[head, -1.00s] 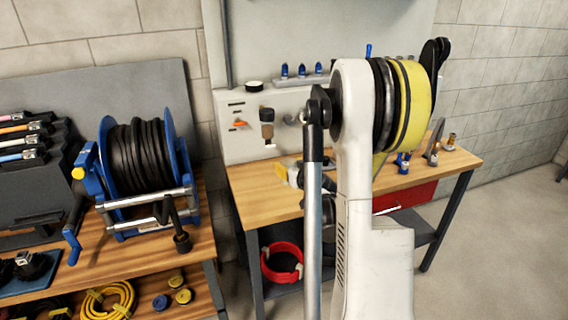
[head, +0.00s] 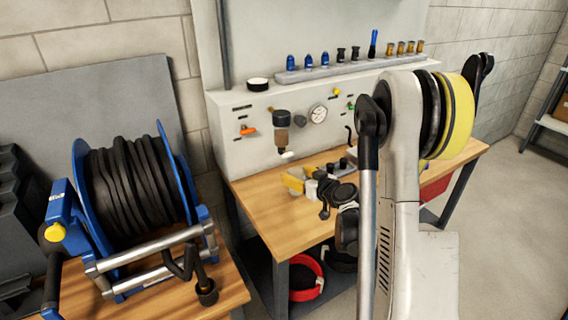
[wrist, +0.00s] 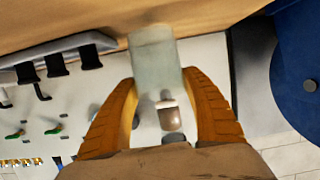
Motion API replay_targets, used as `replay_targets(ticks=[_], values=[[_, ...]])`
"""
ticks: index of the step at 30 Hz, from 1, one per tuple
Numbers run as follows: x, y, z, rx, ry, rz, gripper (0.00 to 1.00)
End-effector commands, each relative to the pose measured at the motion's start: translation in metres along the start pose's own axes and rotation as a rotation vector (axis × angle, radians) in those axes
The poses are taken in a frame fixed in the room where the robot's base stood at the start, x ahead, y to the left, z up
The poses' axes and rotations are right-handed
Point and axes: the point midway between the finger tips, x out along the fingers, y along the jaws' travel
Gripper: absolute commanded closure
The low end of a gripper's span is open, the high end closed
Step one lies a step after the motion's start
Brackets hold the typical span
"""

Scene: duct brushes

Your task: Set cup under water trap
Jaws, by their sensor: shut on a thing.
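The water trap (head: 282,118) hangs on the light panel, with a brown bowl and a white tip at its lower end. It also shows in the wrist view (wrist: 172,118), between my two orange fingers. My gripper (head: 297,183) is over the bench, below and slightly right of the trap. In the wrist view my gripper (wrist: 160,76) is shut on a pale, translucent cup (wrist: 153,52). The cup overlaps the wooden bench and panel there, close to the trap's white tip. The gap between cup and tip cannot be judged. In the head view the cup is mostly hidden by my gripper.
The wooden bench (head: 262,215) has free room at its front left. A pressure gauge (head: 318,114) and an orange valve handle (head: 248,131) flank the trap. A blue hose reel (head: 135,190) stands on the left bench. A rail of fittings (head: 345,70) tops the panel.

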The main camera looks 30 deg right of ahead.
Motion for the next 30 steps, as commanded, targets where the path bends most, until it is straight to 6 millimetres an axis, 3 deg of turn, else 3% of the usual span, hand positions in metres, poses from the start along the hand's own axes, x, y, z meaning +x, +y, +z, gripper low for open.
replay_targets(ticks=[1,6,14,19,22,30], values=[[0.016,-0.001,0.001,-0.001,0.0,-0.003,0.72],[0.049,0.0,-0.01,0.0,0.0,0.0,0.72],[0.068,0.0,-0.017,0.0,0.0,0.0,0.72],[0.098,0.0,-0.024,-0.001,0.0,0.0,0.72],[0.101,0.001,-0.01,0.0,0.0,0.001,0.72],[0.1,0.001,-0.011,0.0,0.0,0.002,0.72]])
